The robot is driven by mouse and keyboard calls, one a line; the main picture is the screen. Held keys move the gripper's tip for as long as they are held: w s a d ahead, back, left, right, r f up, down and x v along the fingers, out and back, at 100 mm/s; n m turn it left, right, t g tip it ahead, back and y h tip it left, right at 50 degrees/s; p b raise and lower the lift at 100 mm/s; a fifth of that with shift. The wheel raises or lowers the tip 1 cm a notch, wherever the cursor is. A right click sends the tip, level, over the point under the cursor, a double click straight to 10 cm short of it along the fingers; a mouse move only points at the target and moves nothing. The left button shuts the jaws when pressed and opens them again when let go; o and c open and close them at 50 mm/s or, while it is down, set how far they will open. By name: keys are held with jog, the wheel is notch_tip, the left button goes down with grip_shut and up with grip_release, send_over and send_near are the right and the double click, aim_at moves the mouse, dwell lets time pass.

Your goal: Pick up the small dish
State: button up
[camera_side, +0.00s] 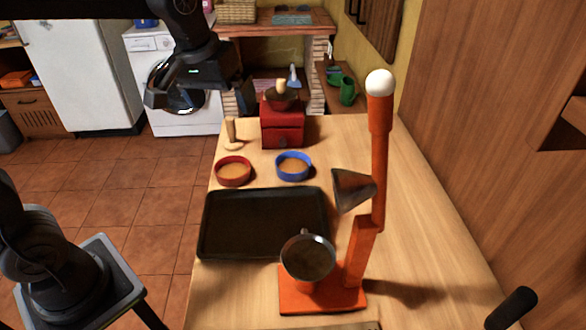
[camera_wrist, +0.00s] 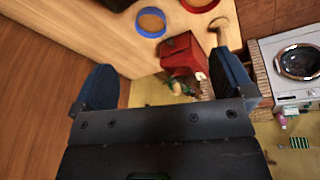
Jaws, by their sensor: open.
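Two small round dishes stand on the wooden counter, a red-rimmed dish (camera_side: 233,181) on the left and a blue-rimmed dish (camera_side: 294,177) on the right. Both look brown inside and are similar in size. In the wrist view, the blue dish (camera_wrist: 151,34) is at the top centre and the red dish (camera_wrist: 200,8) is cut by the top edge. My gripper (camera_side: 172,102) is open and empty, up in the air to the left of the dishes and apart from both. Its two fingers show wide apart in the wrist view (camera_wrist: 165,85).
A red grinder (camera_side: 282,133) and a wooden-handled tamper (camera_side: 231,132) stand behind the dishes. A black tray (camera_side: 262,225) lies in front. An orange stand (camera_side: 361,251) with a metal funnel and a pan rises at right.

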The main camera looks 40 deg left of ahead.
jog(key=w+f+n+g, duration=0.2)
jog(key=w+f+n, duration=0.15)
jog(key=w, duration=0.65)
jog(key=n+g, duration=0.1)
jog(key=n, duration=0.1)
send_over(293, 170)
notch_tip(293, 170, down, 15)
jog(key=shift+w+f, duration=0.1)
jog(key=shift+w, duration=0.05)
jog(key=shift+f, duration=3.1)
jog(key=c, duration=0.8)
jog(key=shift+r, duration=0.15)
